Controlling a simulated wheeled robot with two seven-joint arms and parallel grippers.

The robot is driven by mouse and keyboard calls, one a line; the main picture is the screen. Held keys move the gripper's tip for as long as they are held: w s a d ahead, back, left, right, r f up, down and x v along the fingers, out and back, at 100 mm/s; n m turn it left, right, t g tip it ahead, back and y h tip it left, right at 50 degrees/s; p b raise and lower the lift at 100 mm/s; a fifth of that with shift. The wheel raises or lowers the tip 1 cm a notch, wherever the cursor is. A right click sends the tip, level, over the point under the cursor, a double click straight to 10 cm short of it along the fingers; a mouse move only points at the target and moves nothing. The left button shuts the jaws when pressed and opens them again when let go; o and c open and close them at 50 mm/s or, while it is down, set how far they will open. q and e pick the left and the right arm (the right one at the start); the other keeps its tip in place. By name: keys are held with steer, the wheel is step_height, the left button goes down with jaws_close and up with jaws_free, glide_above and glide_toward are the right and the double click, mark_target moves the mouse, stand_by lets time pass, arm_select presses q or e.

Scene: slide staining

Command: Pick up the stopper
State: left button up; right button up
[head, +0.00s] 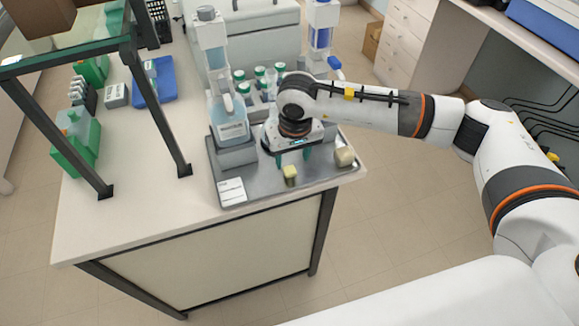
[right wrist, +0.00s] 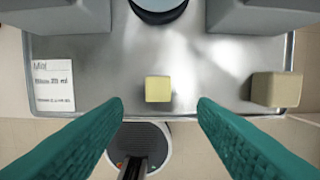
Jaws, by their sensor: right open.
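A small pale yellow block (head: 290,175), which looks like the stopper, is at the front of the metal tray (head: 262,187). It also shows in the right wrist view (right wrist: 157,89), centred between the fingers and apart from both. A beige block (head: 345,156) is at the tray's right corner; it shows at the right of the wrist view (right wrist: 275,89). I cannot tell for certain which block is the stopper. My right gripper (head: 293,157) points down over the tray, open and empty, with its teal fingers just behind the yellow block in the head view. My left gripper is not in view.
A labelled bottle (head: 229,122) on a grey stand is left of the gripper. Several green-capped jars (head: 240,88) stand behind. A white label card (head: 232,191) lies on the tray's front left. A dark-framed shelf (head: 155,100) stands at left. The bench's front left is clear.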

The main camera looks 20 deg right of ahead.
mark_target(290, 169)
steer(key=shift+w+a+f+p, duration=0.1)
steer(key=shift+w+f+p, duration=0.1)
steer(key=shift+f+p, duration=0.35)
steer(key=shift+w+f+p, duration=0.15)
steer(key=shift+f+p, duration=0.25)
steer(key=shift+f, duration=0.2)
step_height(290, 169, down, 2)
steer(key=shift+w+f+p, duration=0.15)
steer(key=shift+f+p, duration=0.05)
steer(key=shift+p, duration=0.1)
steer(key=shift+f, duration=0.3)
steer(key=shift+w+f, duration=0.1)
steer(key=shift+f, duration=0.05)
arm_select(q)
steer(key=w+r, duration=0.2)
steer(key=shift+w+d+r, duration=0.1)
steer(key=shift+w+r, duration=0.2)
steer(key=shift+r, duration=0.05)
arm_select(e)
steer(key=c, duration=1)
